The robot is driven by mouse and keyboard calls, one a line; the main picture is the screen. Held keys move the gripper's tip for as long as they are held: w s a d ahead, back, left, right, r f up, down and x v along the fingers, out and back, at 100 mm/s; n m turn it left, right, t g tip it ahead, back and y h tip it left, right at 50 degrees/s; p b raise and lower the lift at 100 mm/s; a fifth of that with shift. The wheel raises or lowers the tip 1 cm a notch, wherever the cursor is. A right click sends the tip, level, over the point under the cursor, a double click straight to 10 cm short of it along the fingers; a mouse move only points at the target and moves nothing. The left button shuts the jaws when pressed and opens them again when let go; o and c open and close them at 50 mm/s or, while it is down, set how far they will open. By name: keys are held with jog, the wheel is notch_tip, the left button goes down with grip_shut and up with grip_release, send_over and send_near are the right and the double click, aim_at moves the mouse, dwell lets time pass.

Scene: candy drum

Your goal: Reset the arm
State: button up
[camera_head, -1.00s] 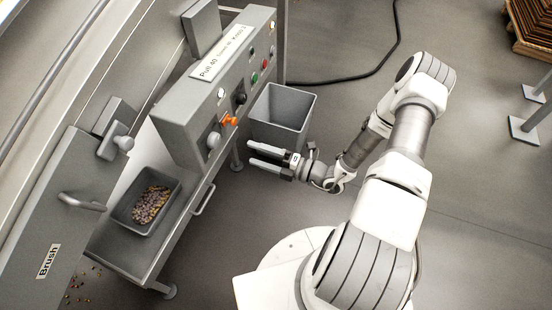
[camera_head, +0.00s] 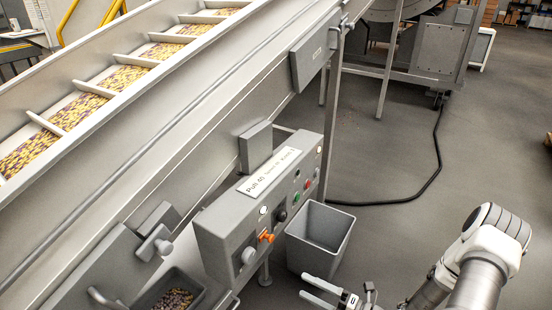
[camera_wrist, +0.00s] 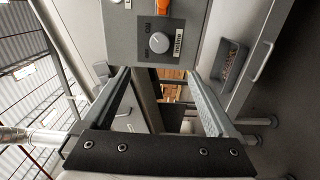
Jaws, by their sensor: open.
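My gripper (camera_head: 322,291) is at the bottom of the head view, in front of the grey bin and right of the control box. Its two fingers are apart with nothing between them. In the wrist view the open fingers (camera_wrist: 160,95) point toward the control box (camera_wrist: 121,36), with a grey round knob (camera_wrist: 159,43) beyond them. My arm reaches in from the lower right of the head view, bent at the elbow; much of it is out of frame.
The control box (camera_head: 212,232) carries buttons and an orange switch (camera_head: 266,237). An empty grey bin (camera_head: 321,236) stands beside it. A candy-filled tray (camera_head: 198,287) is at lower left. A conveyor (camera_head: 190,78) with candy runs along the left. A black cable (camera_head: 432,178) crosses otherwise open floor.

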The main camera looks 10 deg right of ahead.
jog(key=s+r+m+g+h+p, duration=0.1)
jog(key=s+r+m+h+p, duration=0.2)
jog(key=r+m, duration=0.6)
jog(key=s+r+m+g+h+p, duration=0.2)
jog(key=s+r+m+h, duration=0.4)
jog(key=r, duration=1.4)
jog(key=s+r+m+g+h+p, duration=0.2)
jog(key=s+r+m+h+p, duration=0.2)
jog(key=r+m, duration=0.9)
notch_tip(320, 180, up, 3)
jog(key=shift+s+f+h, duration=0.2)
jog(key=shift+s+h, duration=0.25)
jog(key=shift+h, duration=0.15)
